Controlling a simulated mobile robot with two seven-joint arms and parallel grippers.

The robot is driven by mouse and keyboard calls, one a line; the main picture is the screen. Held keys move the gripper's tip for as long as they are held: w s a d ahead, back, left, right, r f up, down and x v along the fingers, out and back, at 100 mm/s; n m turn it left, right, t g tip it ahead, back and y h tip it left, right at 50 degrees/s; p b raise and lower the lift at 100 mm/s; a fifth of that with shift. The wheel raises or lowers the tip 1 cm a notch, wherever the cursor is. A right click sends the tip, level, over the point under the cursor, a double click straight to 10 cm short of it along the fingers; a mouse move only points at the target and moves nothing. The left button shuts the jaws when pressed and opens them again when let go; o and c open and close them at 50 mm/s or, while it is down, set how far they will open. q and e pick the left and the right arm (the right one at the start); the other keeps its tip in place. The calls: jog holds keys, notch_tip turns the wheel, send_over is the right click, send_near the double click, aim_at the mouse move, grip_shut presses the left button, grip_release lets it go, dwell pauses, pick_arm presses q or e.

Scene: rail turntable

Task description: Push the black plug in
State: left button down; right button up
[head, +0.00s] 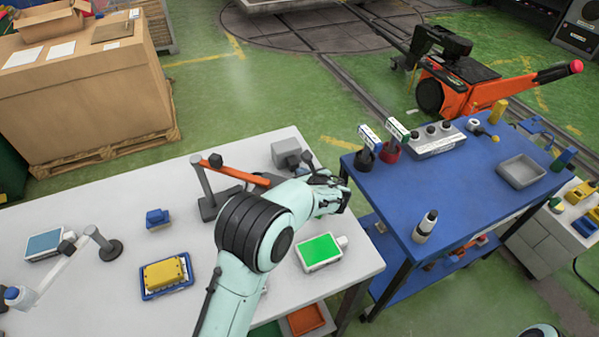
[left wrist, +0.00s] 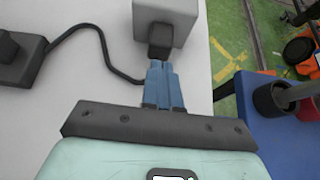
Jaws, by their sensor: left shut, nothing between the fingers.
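The black plug (left wrist: 161,42) sits at the near face of a light grey box (left wrist: 165,14) in the left wrist view; I cannot tell how deep it is in. The grey box (head: 285,152) also shows in the head view near the table's back right edge, with the plug (head: 306,159) a small dark shape beside it. My left gripper (left wrist: 163,68) is shut and empty, its blue fingertips just in front of the plug's rear end, touching or nearly so. In the head view my left gripper (head: 318,178) is partly hidden by its own wrist. My right gripper is out of view.
A black cable (left wrist: 103,35) curves from a dark block (left wrist: 20,57) towards the fingers. An orange bar on a grey post (head: 235,170) stands left of my wrist. A green-screened device (head: 319,252) lies nearer. A blue table (head: 400,190) stands to the right.

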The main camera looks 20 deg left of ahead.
pick_arm(q)
jog(key=v, duration=1.1)
jog(key=shift+s+d+f+b, duration=0.15)
jog(key=shift+s+b, duration=0.1)
jog(key=shift+b, duration=0.15)
jog(key=shift+w, duration=0.1)
